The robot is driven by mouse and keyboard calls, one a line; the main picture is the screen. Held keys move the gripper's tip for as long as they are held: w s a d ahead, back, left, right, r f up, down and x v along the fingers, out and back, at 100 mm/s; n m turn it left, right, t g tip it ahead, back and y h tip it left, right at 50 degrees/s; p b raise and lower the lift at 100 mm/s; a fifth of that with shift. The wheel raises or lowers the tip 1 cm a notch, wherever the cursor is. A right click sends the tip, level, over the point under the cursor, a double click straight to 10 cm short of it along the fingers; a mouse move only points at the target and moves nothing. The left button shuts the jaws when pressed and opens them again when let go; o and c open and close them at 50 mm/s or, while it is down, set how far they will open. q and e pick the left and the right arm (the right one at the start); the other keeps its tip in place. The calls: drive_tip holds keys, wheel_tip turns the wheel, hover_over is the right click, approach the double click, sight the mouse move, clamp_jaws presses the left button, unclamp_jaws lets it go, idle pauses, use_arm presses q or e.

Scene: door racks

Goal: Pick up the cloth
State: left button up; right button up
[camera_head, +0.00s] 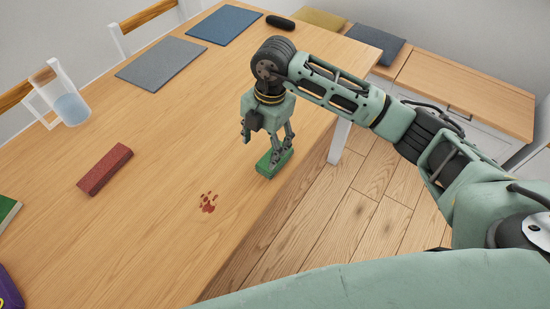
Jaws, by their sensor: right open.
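A small green block-like piece, which looks like the folded cloth (275,166), lies on the wooden table near its right edge. My right gripper (270,148) points down right over it, with its fingers open. The fingers hide part of the green piece, and I cannot tell whether they touch it. My left gripper is not in view.
A red-brown stain (209,203) marks the table (150,225) nearby. A red block (105,169) and a clear pitcher (66,98) stand to the left. Grey (161,63) and blue (224,25) mats lie at the back. A wooden-topped cabinet (465,92) stands right.

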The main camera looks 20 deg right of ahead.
drive_tip(key=d, duration=0.1)
drive_tip(key=d+h, duration=0.1)
drive_tip(key=d, duration=0.1)
drive_tip(key=shift+w+d+m, duration=0.15)
drive_tip(key=shift+w+m, duration=0.15)
drive_tip(key=shift+m, duration=0.1)
wheel_tip(320, 180, down, 6)
drive_tip(key=shift+s+f+p, duration=0.15)
drive_tip(key=shift+p, duration=0.55)
drive_tip(key=shift+f, duration=0.5)
drive_tip(key=c, duration=1.2)
drive_tip(key=shift+c, duration=0.2)
drive_tip(key=shift+r, duration=0.15)
wheel_tip(320, 180, up, 4)
drive_tip(key=shift+f+b, duration=0.1)
drive_tip(key=shift+b, duration=0.3)
drive_tip(key=s+d+r+b, duration=0.1)
drive_tip(key=s+d+r, duration=0.6)
drive_tip(key=d, duration=0.2)
drive_tip(key=shift+s+b, duration=0.15)
drive_tip(key=shift+b, duration=0.15)
